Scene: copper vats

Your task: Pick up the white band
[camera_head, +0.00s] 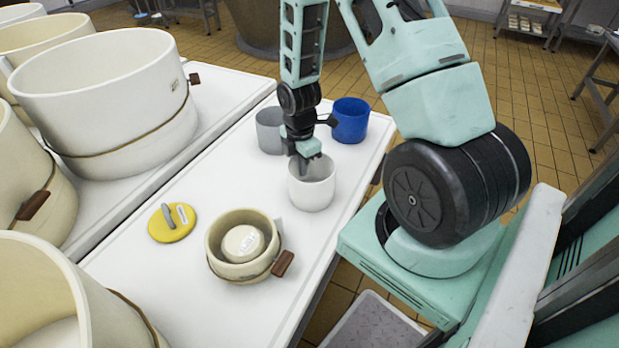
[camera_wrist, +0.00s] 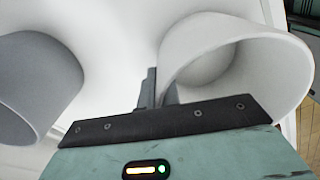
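The white band (camera_head: 312,190) is a short, wide, upright cylinder on the white table. In the wrist view the white band (camera_wrist: 240,60) fills the upper right, its open rim facing the camera. My gripper (camera_head: 303,168) points down at the far left part of its rim. In the wrist view my gripper (camera_wrist: 158,92) has its fingers close together, one outside the band's wall and a dark sliver of the other inside, so it looks shut on the wall. The inner finger is mostly hidden. I cannot tell whether the band is lifted.
A grey cylinder (camera_head: 269,130) and a blue one (camera_head: 351,120) stand just behind. A cream pot (camera_head: 222,262) and a yellow disc (camera_head: 170,223) with a grey handle are nearer. Large cream vats (camera_head: 110,90) line the left. The table's right edge is close.

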